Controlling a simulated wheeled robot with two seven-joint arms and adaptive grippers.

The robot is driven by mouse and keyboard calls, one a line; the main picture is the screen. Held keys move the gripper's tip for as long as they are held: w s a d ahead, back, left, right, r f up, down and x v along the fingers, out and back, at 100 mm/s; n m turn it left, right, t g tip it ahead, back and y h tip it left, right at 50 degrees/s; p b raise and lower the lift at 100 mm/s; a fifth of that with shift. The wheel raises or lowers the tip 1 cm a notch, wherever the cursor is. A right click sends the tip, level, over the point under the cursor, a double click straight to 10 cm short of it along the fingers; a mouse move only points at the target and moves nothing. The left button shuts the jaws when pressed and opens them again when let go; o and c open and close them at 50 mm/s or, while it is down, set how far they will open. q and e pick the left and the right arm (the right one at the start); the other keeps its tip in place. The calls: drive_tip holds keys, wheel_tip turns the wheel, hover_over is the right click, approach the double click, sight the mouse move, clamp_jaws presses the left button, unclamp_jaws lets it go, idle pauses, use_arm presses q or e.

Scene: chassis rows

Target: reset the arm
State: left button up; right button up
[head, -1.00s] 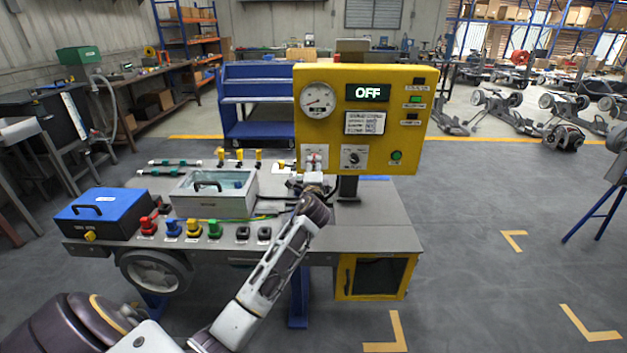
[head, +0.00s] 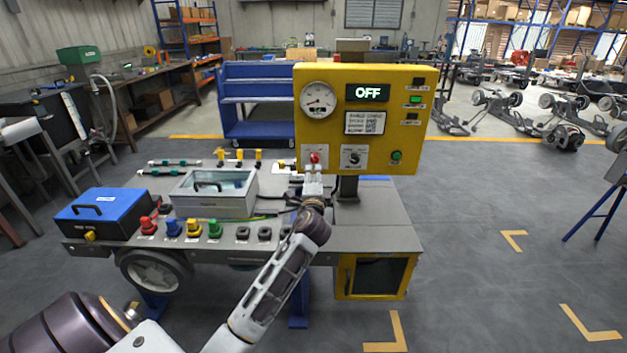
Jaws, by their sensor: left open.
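My left arm reaches from the lower left to the yellow control panel (head: 410,140). My left gripper (head: 313,172) is open, in front of the panel's lower left part, just below a red knob (head: 315,157). The fingers overlap the lower part of the knob's white plate in the picture; I cannot tell whether they touch it. The panel's display (head: 367,92) reads OFF. A round gauge (head: 318,99) sits left of the display. A black rotary knob (head: 354,158) and a green button (head: 396,156) are to the right of the red knob. My right gripper is out of view.
The panel stands on a grey workbench (head: 385,236). On the bench are a clear-lidded grey box (head: 210,206), a blue box (head: 100,213) and a row of coloured knobs, including a green one (head: 214,229). A blue cart (head: 258,130) stands behind.

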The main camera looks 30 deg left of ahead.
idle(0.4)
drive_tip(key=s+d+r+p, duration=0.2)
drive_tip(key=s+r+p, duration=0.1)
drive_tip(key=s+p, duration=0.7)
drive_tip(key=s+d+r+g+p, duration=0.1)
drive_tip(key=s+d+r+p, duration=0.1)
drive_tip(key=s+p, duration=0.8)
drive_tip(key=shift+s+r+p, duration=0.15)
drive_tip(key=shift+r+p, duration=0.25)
drive_tip(key=shift+p, duration=0.65)
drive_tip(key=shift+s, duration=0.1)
